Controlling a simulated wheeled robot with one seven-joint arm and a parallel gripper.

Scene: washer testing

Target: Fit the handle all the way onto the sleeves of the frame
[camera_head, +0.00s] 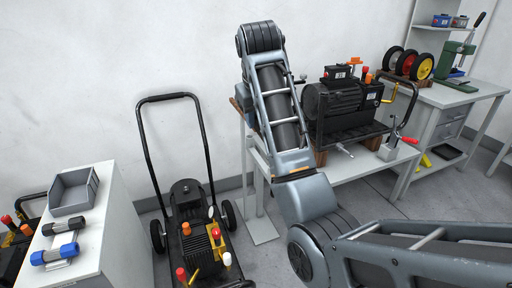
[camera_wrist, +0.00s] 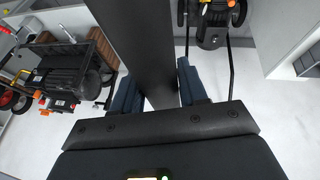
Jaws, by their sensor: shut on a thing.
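In the wrist view, my gripper (camera_wrist: 156,85) has its two blue fingers on either side of a wide dark bar (camera_wrist: 140,35), which runs up out of the picture. It looks like part of the handle, but its ends are out of view. In the head view my own arm hides the gripper and the held part. A black machine (camera_head: 340,105) with a motor sits in a dark frame (camera_head: 350,134) on the grey table; it also shows in the wrist view (camera_wrist: 65,78). I cannot make out its sleeves or whether the bar touches them.
A wheeled washer (camera_head: 188,215) with an upright U-shaped black handle (camera_head: 146,145) stands on the floor at left. A white cabinet (camera_head: 115,235) carries a grey bin (camera_head: 74,190). Wheels (camera_head: 408,64) and a green press (camera_head: 455,60) stand on the right bench.

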